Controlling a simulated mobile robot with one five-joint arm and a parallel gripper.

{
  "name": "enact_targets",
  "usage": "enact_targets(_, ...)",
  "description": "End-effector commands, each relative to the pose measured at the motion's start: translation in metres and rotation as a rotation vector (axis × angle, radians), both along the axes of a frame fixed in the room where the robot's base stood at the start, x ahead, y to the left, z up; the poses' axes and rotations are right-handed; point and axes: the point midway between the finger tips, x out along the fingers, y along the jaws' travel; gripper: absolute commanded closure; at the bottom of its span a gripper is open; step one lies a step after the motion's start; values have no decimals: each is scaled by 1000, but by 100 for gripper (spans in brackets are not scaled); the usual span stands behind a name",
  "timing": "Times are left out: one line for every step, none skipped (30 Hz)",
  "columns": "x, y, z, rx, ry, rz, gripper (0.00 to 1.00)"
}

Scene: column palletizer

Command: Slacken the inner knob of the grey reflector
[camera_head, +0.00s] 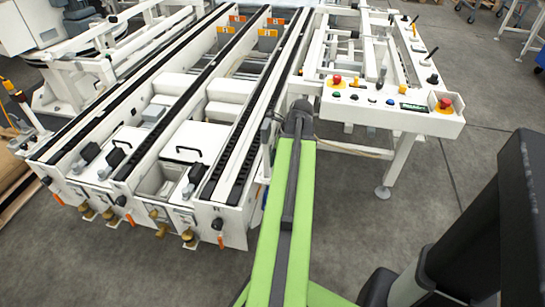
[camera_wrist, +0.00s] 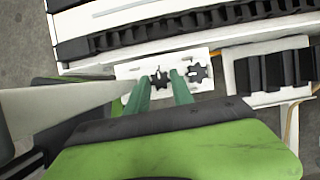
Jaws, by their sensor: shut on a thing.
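In the wrist view, a white slotted plate (camera_wrist: 128,72) carries two black star-shaped knobs side by side. The two green fingers of my gripper (camera_wrist: 160,80) stand on either side of the left knob (camera_wrist: 160,86) and are shut on it. The right knob (camera_wrist: 199,73) is just right of the fingers and free. The pictures do not show clearly which is the inner one. In the head view, a small grey upright piece (camera_head: 265,131), perhaps the reflector, stands left of my gripper's dark wrist. My arm hides the knobs there.
A black chain track (camera_wrist: 190,24) on a white rail runs behind the plate. A dark ribbed part (camera_wrist: 268,72) lies to the right. In the head view, a control panel (camera_head: 390,98) with red buttons stands right of my arm; grey floor (camera_head: 360,225) is clear in front.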

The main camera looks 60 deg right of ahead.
Motion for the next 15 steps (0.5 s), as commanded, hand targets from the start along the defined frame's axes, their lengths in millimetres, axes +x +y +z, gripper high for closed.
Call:
enact_targets(1,-3,1,-9,-5,2,100)
enact_targets(1,-3,1,-9,-5,8,100)
enact_targets(1,-3,0,-8,-5,20,100)
enact_targets(1,-3,0,-9,-5,32,100)
enact_targets(1,-3,0,-8,-5,43,100)
enact_targets(2,-4,0,-7,-5,62,100)
enact_targets(2,-4,0,-8,-4,79,100)
enact_targets(2,-4,0,-8,-4,98,100)
enact_targets(2,-5,0,-8,-4,124,100)
enact_targets(2,-5,0,-8,-4,147,100)
enact_targets(2,-5,0,-8,-4,171,100)
enact_targets(3,-6,0,-8,-4,204,100)
enact_targets(3,-6,0,-8,-3,230,100)
enact_targets(3,-6,0,-6,-3,258,100)
enact_targets(3,-6,0,-8,-3,295,100)
